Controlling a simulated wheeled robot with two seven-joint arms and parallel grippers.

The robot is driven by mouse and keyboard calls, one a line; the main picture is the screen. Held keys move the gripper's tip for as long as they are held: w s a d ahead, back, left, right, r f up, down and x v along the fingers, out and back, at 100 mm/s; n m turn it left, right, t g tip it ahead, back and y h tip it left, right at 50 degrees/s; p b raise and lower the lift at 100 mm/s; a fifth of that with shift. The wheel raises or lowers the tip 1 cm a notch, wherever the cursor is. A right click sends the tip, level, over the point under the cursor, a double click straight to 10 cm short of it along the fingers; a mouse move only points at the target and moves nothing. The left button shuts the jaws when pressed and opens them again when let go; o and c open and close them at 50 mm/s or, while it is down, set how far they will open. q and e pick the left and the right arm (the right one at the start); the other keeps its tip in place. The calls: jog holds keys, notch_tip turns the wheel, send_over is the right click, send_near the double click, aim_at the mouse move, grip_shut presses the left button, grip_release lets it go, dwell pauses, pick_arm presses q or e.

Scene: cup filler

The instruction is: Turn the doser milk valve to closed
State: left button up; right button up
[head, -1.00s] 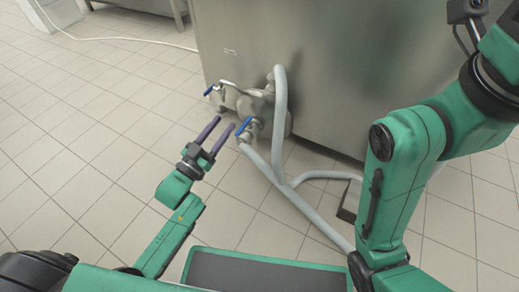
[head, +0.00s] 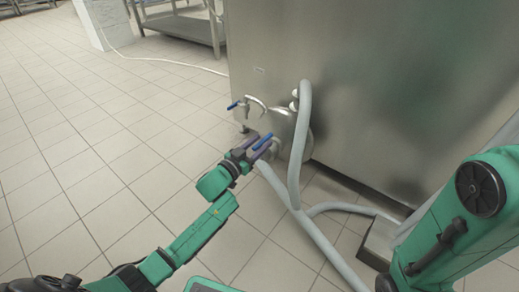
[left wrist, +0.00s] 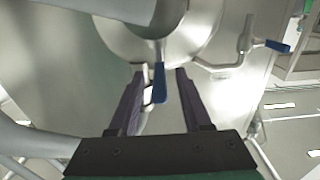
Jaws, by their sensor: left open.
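Two blue-handled valves sit low on a steel machine. One blue handle (head: 263,141) lies at my left gripper (head: 260,143), by the hoses. In the left wrist view this blue handle (left wrist: 159,84) stands between the two purple fingers of my left gripper (left wrist: 160,73), with a gap at least on its right side. The fingers are open. The other blue handle (head: 237,105) is farther back and to the left; it also shows at the upper right of the left wrist view (left wrist: 278,46). No labels show which one is the milk valve. My right gripper is out of view.
The steel machine (head: 390,80) fills the back right. Grey hoses (head: 303,150) run down from it and along the floor. A steel rack (head: 185,28) stands at the far back. The tiled floor (head: 110,125) at left is open.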

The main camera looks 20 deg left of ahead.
pick_arm(q)
grip_shut()
dwell(1.4)
